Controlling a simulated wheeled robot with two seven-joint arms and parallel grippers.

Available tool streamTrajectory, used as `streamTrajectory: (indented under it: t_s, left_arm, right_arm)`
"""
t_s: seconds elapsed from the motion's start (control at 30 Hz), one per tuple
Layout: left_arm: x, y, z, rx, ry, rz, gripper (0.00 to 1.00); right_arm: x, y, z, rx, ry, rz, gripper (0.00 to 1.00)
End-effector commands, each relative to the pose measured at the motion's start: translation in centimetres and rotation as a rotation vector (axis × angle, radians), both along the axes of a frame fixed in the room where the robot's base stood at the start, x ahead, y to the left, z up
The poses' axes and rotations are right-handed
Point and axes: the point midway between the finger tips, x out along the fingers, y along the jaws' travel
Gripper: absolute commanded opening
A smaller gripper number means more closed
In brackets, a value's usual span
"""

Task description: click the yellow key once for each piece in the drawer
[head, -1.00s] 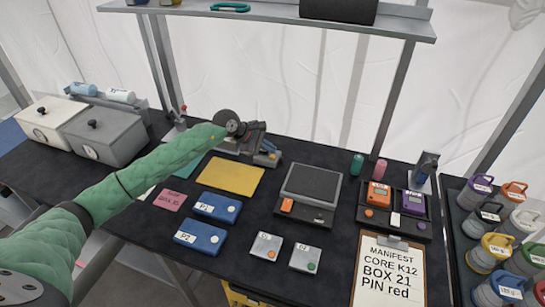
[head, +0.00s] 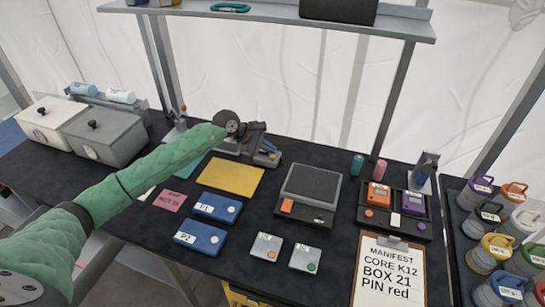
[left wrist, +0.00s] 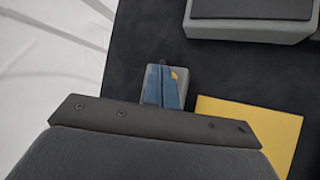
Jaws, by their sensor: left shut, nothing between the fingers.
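My left gripper (head: 266,147) is at the back of the table, its blue-grey fingers shut with nothing between them. In the left wrist view the fingers (left wrist: 162,84) lie over a small grey block (left wrist: 181,92). A yellow-orange patch, which looks like the yellow key (left wrist: 175,73), shows beside the fingertips, partly hidden by them. I cannot tell whether the fingers touch it. The block (head: 264,161) also shows small in the head view. No open drawer with pieces is in view. My right gripper is not in view.
A yellow sheet (head: 231,177), blue boxes P1 (head: 218,207) and P2 (head: 199,237), and a scale (head: 312,187) lie close by. Lidded boxes (head: 104,135) stand at left. A manifest clipboard (head: 388,271) and a bottle rack (head: 458,217) are at right. An overhead shelf (head: 270,14) spans the back.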

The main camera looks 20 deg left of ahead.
Motion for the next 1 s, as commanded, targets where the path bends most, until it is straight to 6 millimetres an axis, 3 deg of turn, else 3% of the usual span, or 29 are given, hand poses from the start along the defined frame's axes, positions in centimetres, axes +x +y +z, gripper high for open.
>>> streamTrajectory:
  t_s: [0.7, 1.0]
  left_arm:
    - [0.0, 0.0, -0.02, 0.0, 0.0, 0.0, 0.0]
    - [-0.01, 0.01, -0.62, 0.0, 0.0, 0.0, 0.0]
  right_arm:
    - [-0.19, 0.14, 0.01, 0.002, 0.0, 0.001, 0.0]
    - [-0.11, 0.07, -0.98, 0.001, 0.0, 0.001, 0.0]
